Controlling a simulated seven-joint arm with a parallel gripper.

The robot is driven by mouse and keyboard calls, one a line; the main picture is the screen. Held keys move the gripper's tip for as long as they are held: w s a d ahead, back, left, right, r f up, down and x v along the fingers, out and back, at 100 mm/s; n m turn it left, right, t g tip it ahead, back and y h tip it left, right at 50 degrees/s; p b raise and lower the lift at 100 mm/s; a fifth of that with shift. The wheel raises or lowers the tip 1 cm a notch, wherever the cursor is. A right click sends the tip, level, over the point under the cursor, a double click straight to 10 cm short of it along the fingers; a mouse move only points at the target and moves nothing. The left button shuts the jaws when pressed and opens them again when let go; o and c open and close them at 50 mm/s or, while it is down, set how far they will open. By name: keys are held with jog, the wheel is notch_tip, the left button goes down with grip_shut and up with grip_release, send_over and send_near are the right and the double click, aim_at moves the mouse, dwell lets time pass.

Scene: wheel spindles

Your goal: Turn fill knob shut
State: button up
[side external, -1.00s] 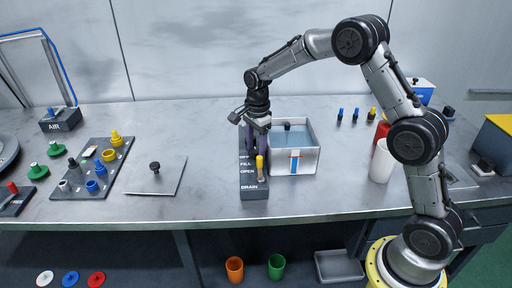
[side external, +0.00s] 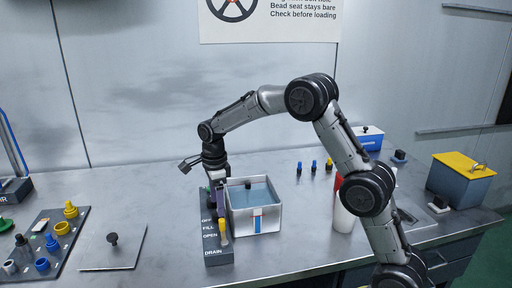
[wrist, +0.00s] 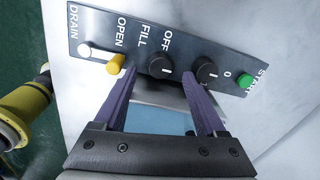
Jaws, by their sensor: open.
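The fill knob (wrist: 159,66) is a round black knob with a pale pointer mark, beside the FILL lettering on a dark control panel (wrist: 180,40). My gripper (wrist: 161,74) is open, with its purple fingers on either side of the fill knob in the wrist view. I cannot tell whether either finger touches it. In the side view my gripper (side external: 216,184) points down over the back part of the panel (side external: 219,257), and hides the knob there.
A yellow-handled drain lever (wrist: 115,64) is close to one finger; a second black knob (wrist: 207,69) is close to the other. A green START button (wrist: 244,83) lies beyond. A water tank (side external: 256,222) stands right beside the panel.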

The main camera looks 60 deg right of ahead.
notch_tip(320, 180, up, 16)
jog(key=s+a+t, duration=0.1)
jog(key=s, duration=0.2)
jog(key=s+a+r+n+t, duration=0.2)
jog(key=s+r+n, duration=0.2)
jog(key=s, duration=0.9)
jog(key=shift+a+r+n, duration=0.4)
jog(key=shift+r, duration=0.95)
